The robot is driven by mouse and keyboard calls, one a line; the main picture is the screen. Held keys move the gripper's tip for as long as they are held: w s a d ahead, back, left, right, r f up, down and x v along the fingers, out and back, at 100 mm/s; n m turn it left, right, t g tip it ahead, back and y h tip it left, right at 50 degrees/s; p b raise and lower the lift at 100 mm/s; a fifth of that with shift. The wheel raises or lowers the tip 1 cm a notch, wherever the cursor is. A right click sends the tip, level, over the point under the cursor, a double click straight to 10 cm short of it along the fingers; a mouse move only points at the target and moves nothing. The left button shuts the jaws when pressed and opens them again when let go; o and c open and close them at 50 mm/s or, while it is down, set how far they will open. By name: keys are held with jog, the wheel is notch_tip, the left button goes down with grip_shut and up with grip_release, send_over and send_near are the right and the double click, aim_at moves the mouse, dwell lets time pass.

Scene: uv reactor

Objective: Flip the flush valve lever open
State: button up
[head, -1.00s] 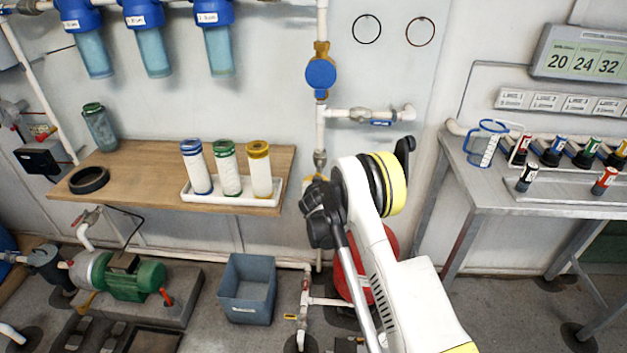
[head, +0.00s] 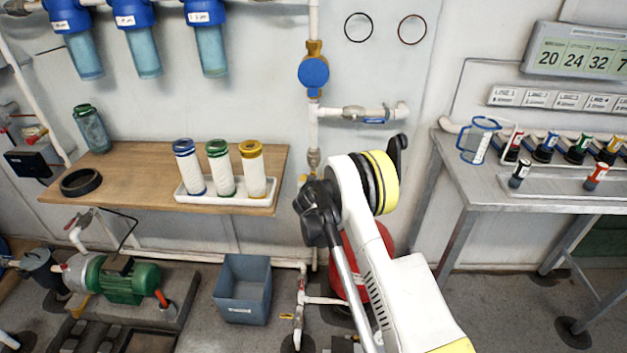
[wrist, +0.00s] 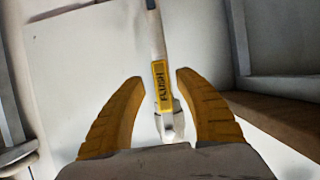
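In the wrist view, a yellow flush lever (wrist: 160,79) with dark lettering that looks like FLUSH lies lengthwise along a pale vertical pipe (wrist: 154,28). A metallic valve body (wrist: 170,122) sits just below it. My gripper (wrist: 157,76) is open, with one orange-yellow finger on each side of the lever and a visible gap to both. The fingertips are about level with the lever in the picture; their depth to it is hard to tell. In the head view my arm hides my gripper and most of this valve.
A wooden shelf (head: 75,212) holds a white tray of capped cartridges; its edge shows at the right in the wrist view (wrist: 275,118). A blue-handled valve (head: 372,120) sits on a side pipe. A red tank (head: 352,262) stands low behind my arm. A metal bench (head: 480,190) stands right.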

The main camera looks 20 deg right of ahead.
jog(key=v, duration=1.2)
jog(key=shift+s, duration=0.1)
jog(key=s+d+r+n+g+y, duration=0.1)
jog(key=s+d+r+g, duration=0.15)
jog(key=s+r, duration=1.45)
jog(key=s+a+r+n+g+y, duration=0.1)
jog(key=s+a, duration=0.1)
jog(key=s, duration=1)
jog(key=s+a+r+n+g+y, duration=0.1)
jog(key=s+r+g+y, duration=0.1)
jog(key=s, duration=1.1)
jog(key=shift+a+n, duration=0.3)
jog(key=shift+a, duration=0.1)
